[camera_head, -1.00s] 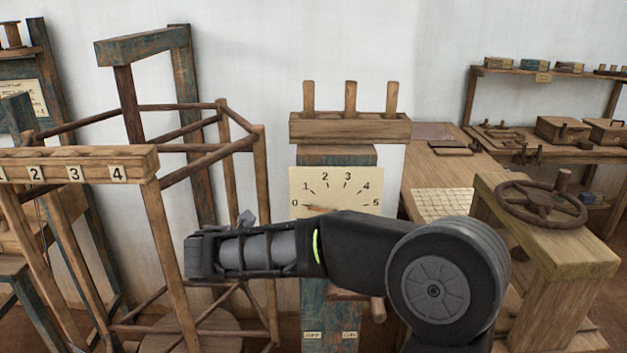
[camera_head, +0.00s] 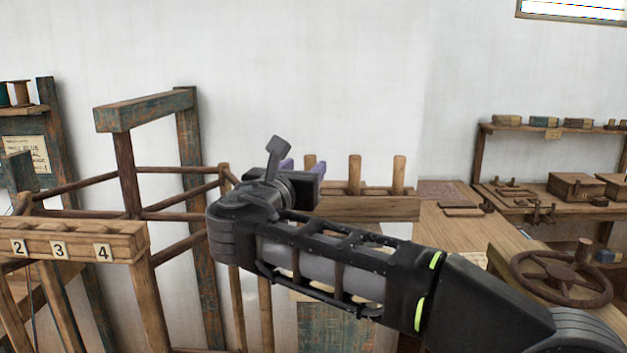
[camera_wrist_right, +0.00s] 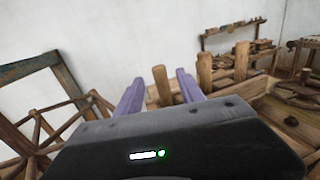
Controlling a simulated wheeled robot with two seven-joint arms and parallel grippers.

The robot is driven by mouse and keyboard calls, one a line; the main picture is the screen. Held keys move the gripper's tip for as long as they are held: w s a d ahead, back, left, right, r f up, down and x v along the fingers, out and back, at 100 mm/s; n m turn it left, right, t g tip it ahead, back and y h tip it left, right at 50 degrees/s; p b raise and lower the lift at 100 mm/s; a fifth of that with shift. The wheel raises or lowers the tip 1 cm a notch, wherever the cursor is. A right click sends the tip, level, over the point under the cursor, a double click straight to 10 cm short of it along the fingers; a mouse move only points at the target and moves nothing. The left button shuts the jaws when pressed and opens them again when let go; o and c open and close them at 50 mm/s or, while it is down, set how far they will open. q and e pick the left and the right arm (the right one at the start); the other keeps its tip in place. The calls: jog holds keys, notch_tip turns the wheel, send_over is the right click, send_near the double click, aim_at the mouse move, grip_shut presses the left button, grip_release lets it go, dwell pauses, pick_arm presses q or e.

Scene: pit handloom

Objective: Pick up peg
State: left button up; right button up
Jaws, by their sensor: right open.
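Three upright wooden pegs stand in a wooden rack (camera_head: 370,208) against the white wall: a left peg (camera_head: 309,161), a middle peg (camera_head: 354,174) and a right peg (camera_head: 399,174). My right gripper (camera_head: 303,168) is open, its purple fingers beside the left peg. In the right wrist view the left peg (camera_wrist_right: 161,86) appears between the two fingertips (camera_wrist_right: 158,88), with no visible contact. The middle peg (camera_wrist_right: 204,73) and right peg (camera_wrist_right: 241,62) lie to the right of the fingers. My right arm hides part of the rack. My left gripper is not in view.
A numbered wooden rail (camera_head: 75,243) stands at the left beside a wooden frame (camera_head: 128,150). A spoked handwheel (camera_head: 562,278) sits at the right. Behind it, a bench and shelf (camera_head: 545,130) hold boxes. The wall space above the pegs is clear.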

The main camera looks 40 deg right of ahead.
aim_at(308, 162)
jog(key=shift+a, duration=0.1)
jog(key=shift+p+x, duration=0.35)
jog(key=shift+x, duration=0.6)
jog(key=shift+w+d, duration=0.15)
jog(key=shift+d, duration=0.2)
jog(key=shift+w+d+r+p, duration=0.1)
jog(key=shift+w+d+p, duration=0.15)
jog(key=shift+p, duration=0.1)
jog(key=p+x, duration=0.1)
jog(key=x, duration=0.2)
jog(key=shift+w+d+p, duration=0.2)
jog(key=shift+d+p, duration=0.05)
jog(key=shift+p, duration=0.1)
jog(key=shift+w+d, duration=0.3)
jog(key=shift+d, duration=0.05)
